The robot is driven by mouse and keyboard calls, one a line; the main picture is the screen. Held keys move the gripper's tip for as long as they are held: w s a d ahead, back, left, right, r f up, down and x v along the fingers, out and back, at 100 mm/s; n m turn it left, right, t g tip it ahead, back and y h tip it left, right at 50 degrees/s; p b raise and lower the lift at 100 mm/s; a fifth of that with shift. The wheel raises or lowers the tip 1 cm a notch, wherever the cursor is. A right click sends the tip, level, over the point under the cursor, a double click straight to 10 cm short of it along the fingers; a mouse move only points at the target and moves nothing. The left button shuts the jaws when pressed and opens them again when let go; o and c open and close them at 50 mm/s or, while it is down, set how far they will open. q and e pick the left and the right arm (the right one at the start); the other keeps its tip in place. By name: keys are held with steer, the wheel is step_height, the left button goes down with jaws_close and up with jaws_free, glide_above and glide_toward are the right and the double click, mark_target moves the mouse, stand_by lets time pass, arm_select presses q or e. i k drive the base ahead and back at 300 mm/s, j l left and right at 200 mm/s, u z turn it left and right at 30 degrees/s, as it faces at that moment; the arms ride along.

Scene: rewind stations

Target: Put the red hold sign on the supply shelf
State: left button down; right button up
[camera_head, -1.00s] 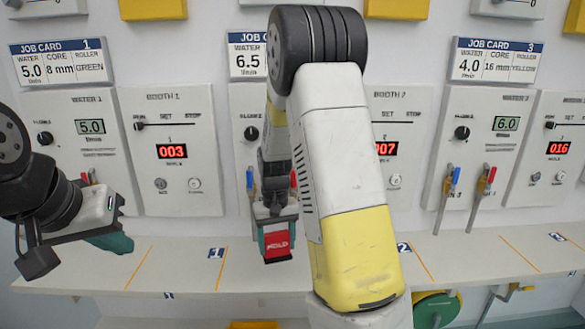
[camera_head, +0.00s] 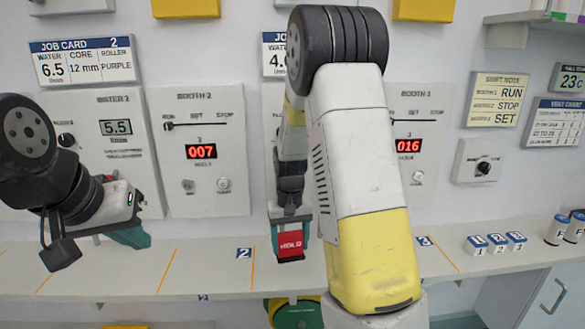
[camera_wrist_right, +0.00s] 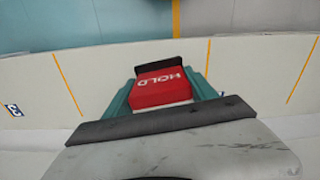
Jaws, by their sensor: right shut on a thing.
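The red hold sign (camera_head: 291,244), a small red block with white HOLD lettering, is in my right gripper (camera_head: 290,250), above the long counter. In the right wrist view the sign (camera_wrist_right: 160,88) sits between the two teal fingers, which are shut on its sides. My left gripper (camera_head: 130,238) is at the left over the counter; only part of its teal fingers shows, so its opening is unclear. A wall shelf (camera_head: 545,17) with small containers is cut off at the top right corner; I cannot tell whether it is the supply shelf.
The long counter (camera_head: 200,268) has orange dividing lines. Blue-and-white numbered blocks (camera_head: 497,243) and capped jars (camera_head: 557,230) stand at its right. Job cards, booth panels and a shift note (camera_head: 498,99) are on the wall. A grey cabinet (camera_head: 545,295) is at the lower right.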

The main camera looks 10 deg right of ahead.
mark_target(532, 245)
steer(key=k+l+z, duration=0.15)
steer(key=l, duration=2.2)
steer(key=l+z, duration=0.15)
steer(key=l, duration=2.2)
steer(key=i+l, duration=0.1)
steer(key=i, duration=0.15)
